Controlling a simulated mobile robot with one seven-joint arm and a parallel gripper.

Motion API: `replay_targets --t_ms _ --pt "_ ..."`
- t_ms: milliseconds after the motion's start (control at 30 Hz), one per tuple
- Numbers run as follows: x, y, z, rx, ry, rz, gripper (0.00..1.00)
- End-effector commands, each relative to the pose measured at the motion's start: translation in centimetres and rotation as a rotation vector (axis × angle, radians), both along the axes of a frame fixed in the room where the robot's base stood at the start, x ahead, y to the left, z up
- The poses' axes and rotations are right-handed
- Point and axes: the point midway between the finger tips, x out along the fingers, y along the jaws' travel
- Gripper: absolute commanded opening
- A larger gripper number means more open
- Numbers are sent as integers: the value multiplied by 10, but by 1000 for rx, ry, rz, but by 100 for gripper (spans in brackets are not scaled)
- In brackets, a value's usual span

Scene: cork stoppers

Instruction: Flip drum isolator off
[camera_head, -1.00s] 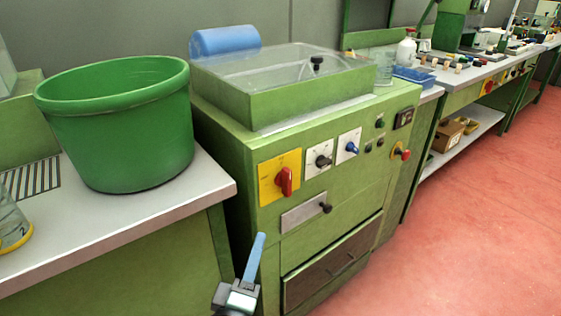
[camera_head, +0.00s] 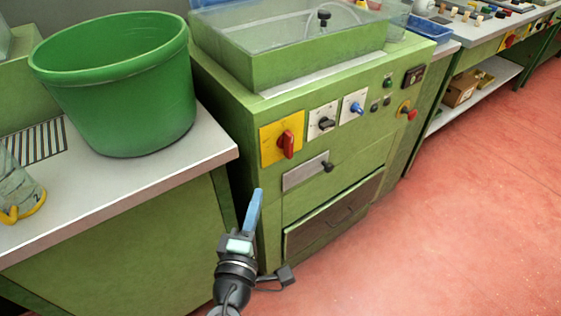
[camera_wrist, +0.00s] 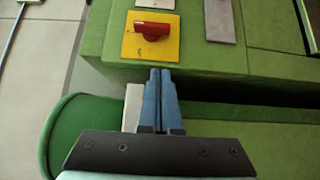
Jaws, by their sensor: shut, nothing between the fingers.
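The drum isolator is a red rotary handle (camera_head: 286,145) on a yellow square plate (camera_head: 268,151), at the left of the green machine's front panel. In the wrist view the red handle (camera_wrist: 152,30) lies lengthwise across the picture on its yellow plate (camera_wrist: 133,47), beyond the fingertips. My gripper (camera_head: 258,192) has blue fingers, is shut and empty, and is below and left of the plate in the head view. In the wrist view my gripper (camera_wrist: 160,72) points at the plate's lower edge, apart from the handle. The plate's markings are too small to read.
A green tub (camera_head: 118,90) stands on the grey bench (camera_head: 190,160) left of the machine. Right of the isolator are a black-handled switch (camera_head: 325,122), a blue-handled switch (camera_head: 356,107) and a red button (camera_head: 410,114). A metal plate with a black knob (camera_head: 326,166) is below. Red floor is clear at right.

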Motion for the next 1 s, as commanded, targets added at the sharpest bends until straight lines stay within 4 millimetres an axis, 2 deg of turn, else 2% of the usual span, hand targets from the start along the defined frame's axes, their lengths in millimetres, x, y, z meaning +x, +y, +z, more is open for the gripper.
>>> replay_targets --t_ms 433,700,1000 --pt "84 -14 1 2 -2 -2 0" --pt "103 -42 1 1 -1 -2 0" --pt "106 -46 1 1 0 -1 0"
